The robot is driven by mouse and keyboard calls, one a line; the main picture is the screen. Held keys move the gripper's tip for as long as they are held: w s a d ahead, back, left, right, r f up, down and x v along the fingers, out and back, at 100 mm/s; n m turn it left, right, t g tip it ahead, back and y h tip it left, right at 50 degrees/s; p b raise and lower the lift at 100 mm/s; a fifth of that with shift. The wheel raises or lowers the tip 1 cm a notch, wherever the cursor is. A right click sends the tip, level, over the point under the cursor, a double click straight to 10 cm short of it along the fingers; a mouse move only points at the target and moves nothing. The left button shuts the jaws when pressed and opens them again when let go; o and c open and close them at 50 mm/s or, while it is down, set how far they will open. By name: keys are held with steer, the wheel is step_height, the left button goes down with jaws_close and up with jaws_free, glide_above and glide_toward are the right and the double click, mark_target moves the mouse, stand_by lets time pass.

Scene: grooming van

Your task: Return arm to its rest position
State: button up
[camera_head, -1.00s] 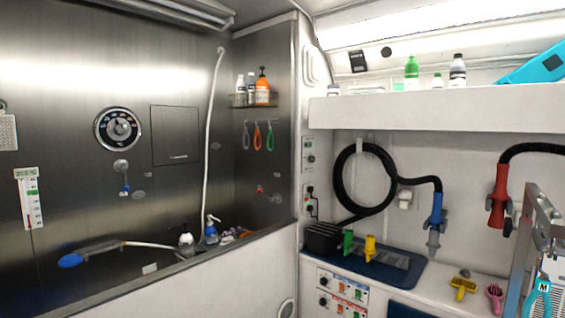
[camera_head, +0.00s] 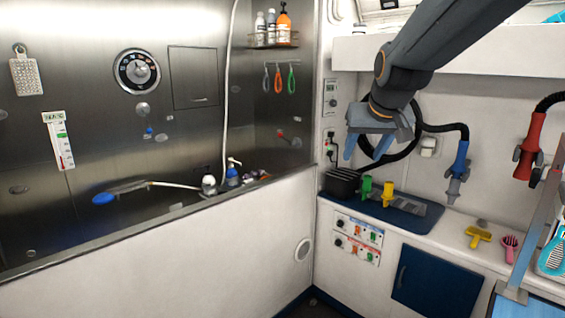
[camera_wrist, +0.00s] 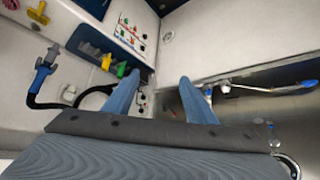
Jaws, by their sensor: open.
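My gripper (camera_head: 366,146) reaches in from the upper right of the head view, in front of the coiled black hose and above the counter. Its two blue fingers point down and are apart, with nothing between them. In the wrist view the open fingers (camera_wrist: 158,98) frame the corner where the counter meets the tub wall. My dark grey arm (camera_head: 440,40) hides part of the shelf and part of the hose coil.
A blue mat (camera_head: 405,212) on the counter holds green and yellow nozzles. A blue dryer nozzle (camera_head: 459,172) and a red one (camera_head: 531,145) hang to the right. The white shelf (camera_head: 350,48) lies behind my arm. The steel tub (camera_head: 90,225) is at left.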

steer(key=s+f+g, duration=0.6)
steer(key=s+f, duration=1.8)
steer(key=f, duration=0.2)
steer(key=shift+a+f+g, duration=0.2)
steer(key=shift+f+g, duration=0.1)
steer(key=shift+f, duration=0.1)
steer(key=shift+w, duration=0.1)
steer(key=shift+c, duration=0.2)
